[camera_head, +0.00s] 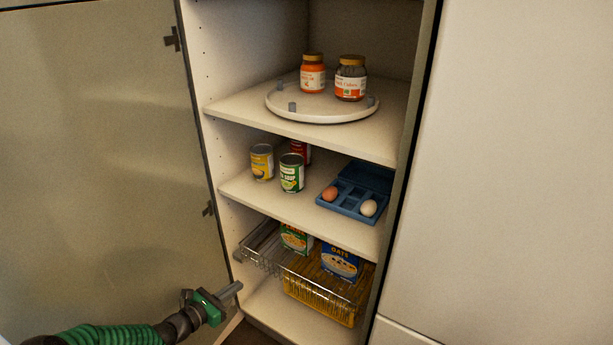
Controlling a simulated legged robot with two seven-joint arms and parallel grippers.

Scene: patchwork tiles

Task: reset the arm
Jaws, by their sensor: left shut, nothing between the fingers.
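My left gripper (231,291) shows at the lower left, at the end of my green and dark arm. Its fingers are shut with nothing between them. It is in front of the cabinet's lower left side, near the wire basket (262,250), and appears apart from it. My right gripper is not in view.
The open cabinet door (95,160) stands at the left. A turntable (290,108) holds two jars (351,80) on the top shelf. Cans (291,175) and a blue egg box (345,208) stand on the middle shelf. Boxes (340,264) sit in the lower basket area.

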